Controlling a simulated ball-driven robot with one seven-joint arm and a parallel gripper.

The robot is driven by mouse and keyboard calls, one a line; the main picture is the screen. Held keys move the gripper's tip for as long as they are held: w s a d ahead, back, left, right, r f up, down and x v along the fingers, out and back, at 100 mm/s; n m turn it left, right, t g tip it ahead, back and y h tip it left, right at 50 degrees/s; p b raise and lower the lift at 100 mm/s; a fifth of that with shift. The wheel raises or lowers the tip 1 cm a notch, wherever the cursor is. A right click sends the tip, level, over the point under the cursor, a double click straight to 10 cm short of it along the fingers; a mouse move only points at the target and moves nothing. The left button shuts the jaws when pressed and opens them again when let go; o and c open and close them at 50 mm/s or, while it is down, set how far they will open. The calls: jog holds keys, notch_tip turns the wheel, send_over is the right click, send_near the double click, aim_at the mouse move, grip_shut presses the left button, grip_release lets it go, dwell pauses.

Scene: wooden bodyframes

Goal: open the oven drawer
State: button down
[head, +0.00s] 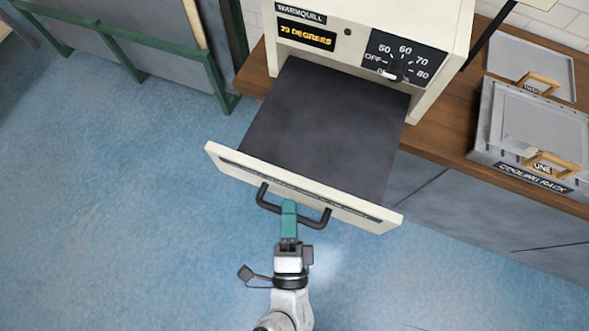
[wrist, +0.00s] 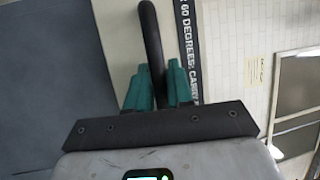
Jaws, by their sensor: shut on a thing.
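The oven drawer (head: 325,135) is pulled well out of the cream oven (head: 367,12) in the head view. Its dark inside is bare and its cream front panel (head: 228,163) stands away from the oven body. A black bar handle (head: 265,198) is fixed to the front panel. My gripper (head: 289,208) is at the middle of the handle with its teal fingers shut on it. In the wrist view the handle (wrist: 151,40) runs between the two teal fingers (wrist: 160,85).
A wooden counter (head: 452,120) carries the oven. Grey trays on a cooling rack (head: 525,130) stand on it at the right. The oven's dial (head: 395,75) is above the drawer. A green-framed cart (head: 130,45) stands at upper left. The blue floor (head: 120,210) in front is clear.

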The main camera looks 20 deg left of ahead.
jog(key=shift+s, duration=0.1)
jog(key=c, duration=1.1)
grip_release()
jog(key=shift+f, duration=0.1)
jog(key=b+v, duration=0.3)
jog(key=v, duration=0.7)
jog(key=shift+s+d, duration=0.15)
jog(key=shift+s, duration=0.2)
